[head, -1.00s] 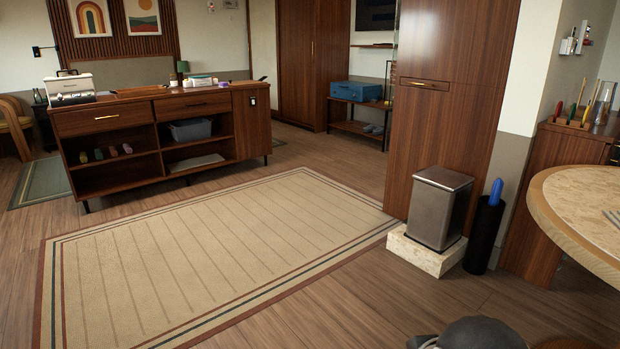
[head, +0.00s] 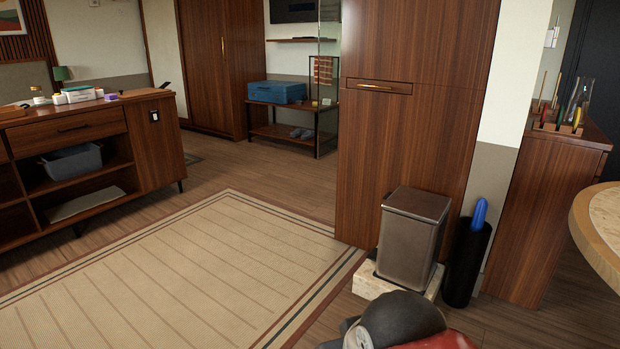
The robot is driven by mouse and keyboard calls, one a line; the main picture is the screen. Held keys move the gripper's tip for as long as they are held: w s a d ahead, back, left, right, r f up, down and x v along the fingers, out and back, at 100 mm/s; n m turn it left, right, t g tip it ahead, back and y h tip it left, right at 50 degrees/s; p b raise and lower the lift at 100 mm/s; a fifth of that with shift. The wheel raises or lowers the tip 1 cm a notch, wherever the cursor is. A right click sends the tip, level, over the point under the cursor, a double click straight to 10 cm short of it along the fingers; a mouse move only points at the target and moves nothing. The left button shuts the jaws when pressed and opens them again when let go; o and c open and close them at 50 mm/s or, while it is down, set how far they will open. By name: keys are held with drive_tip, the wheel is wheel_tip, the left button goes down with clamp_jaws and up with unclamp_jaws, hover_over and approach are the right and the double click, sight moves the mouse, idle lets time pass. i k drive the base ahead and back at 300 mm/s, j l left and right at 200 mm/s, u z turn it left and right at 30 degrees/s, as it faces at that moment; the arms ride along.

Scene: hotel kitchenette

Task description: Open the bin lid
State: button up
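The bin (head: 408,240) is a dark metallic box with a flat lid (head: 417,203), and the lid is shut. It stands upright on a pale stone block (head: 368,281) against the wooden cabinet, right of the picture's middle. A dark rounded part of my arm shows at the bottom edge, in front of the stone block and below the bin. My gripper's fingers are not visible in the head view.
A black cylindrical holder (head: 466,264) with a blue item (head: 479,214) stands close to the bin's right side. A round table (head: 597,235) is at the right edge. The striped rug (head: 170,275) leaves open floor to the left. A sideboard (head: 70,132) stands further left.

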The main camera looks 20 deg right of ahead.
sight(417, 204)
drive_tip(key=i+j+z, duration=0.15)
drive_tip(key=i+z, duration=0.25)
drive_tip(key=i+j+z, duration=1.05)
drive_tip(key=j+z, duration=0.15)
drive_tip(key=i+j, duration=0.1)
drive_tip(key=i, duration=0.25)
drive_tip(key=i+j+z, duration=0.1)
drive_tip(key=i, duration=0.25)
drive_tip(key=i+u, duration=0.25)
drive_tip(key=i+j+u, duration=0.1)
drive_tip(key=u, duration=0.2)
drive_tip(key=i, duration=0.05)
